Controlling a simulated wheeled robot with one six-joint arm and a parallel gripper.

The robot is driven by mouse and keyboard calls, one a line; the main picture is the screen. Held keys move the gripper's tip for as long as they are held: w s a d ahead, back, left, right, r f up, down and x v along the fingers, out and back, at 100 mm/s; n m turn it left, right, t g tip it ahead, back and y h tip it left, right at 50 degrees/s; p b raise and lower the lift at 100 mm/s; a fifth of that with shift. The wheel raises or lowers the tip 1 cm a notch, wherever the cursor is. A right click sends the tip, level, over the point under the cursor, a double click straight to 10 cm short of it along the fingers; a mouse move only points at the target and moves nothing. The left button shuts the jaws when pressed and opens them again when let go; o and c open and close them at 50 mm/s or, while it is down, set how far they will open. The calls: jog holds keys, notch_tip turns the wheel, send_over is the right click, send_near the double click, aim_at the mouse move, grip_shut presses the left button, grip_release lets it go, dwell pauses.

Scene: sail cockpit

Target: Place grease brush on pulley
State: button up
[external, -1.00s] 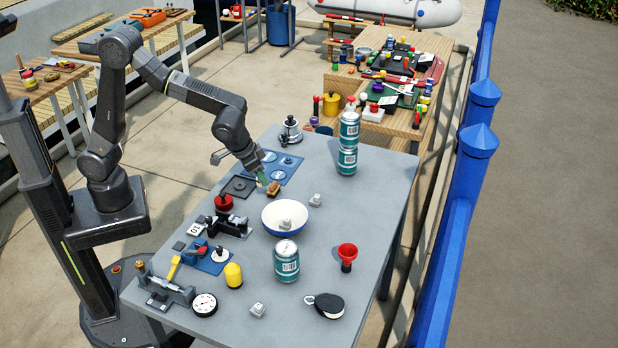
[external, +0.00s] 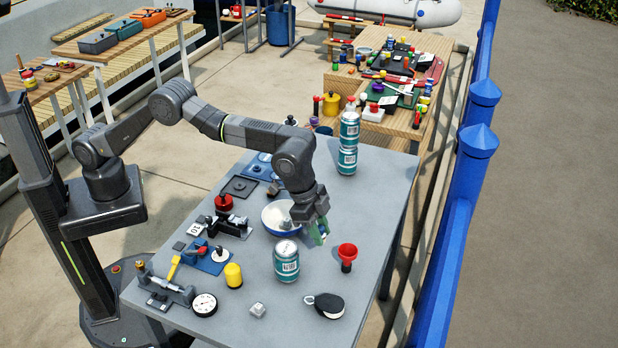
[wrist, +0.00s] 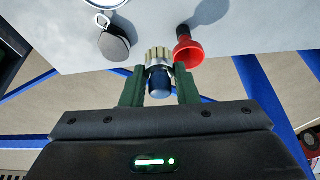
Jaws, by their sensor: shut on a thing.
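My gripper (external: 318,235) is above the table, right of the white bowl, and its green fingers are shut on the grease brush. In the wrist view the grease brush (wrist: 159,74) shows a dark blue end, a silver collar and pale tan bristles between the fingers. The pulley (external: 329,306), black and white with a metal ring at its left, lies on the table near the front right edge. It also shows in the wrist view (wrist: 115,46), beyond the brush and to its left. The brush and pulley are apart. In the external view the brush is mostly hidden by the fingers.
A teal can (external: 287,265) stands left of the pulley, and a white bowl (external: 272,233) is behind the can. Two stacked cans (external: 347,160) stand at the back. Bare tabletop lies around the pulley.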

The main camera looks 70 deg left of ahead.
jog(key=s+d+m+g+h+p, duration=0.1)
jog(key=s+d+m, duration=0.3)
jog(key=d, duration=0.5)
jog(key=p, duration=0.2)
send_near(322, 302)
jog(key=x, duration=0.5)
jog(key=shift+w+d+f, duration=0.1)
jog(key=shift+f, duration=0.25)
jog(key=shift+f+b, duration=0.2)
jog(key=shift+b, duration=0.1)
jog(key=o, duration=1)
jog(key=shift+c, duration=0.2)
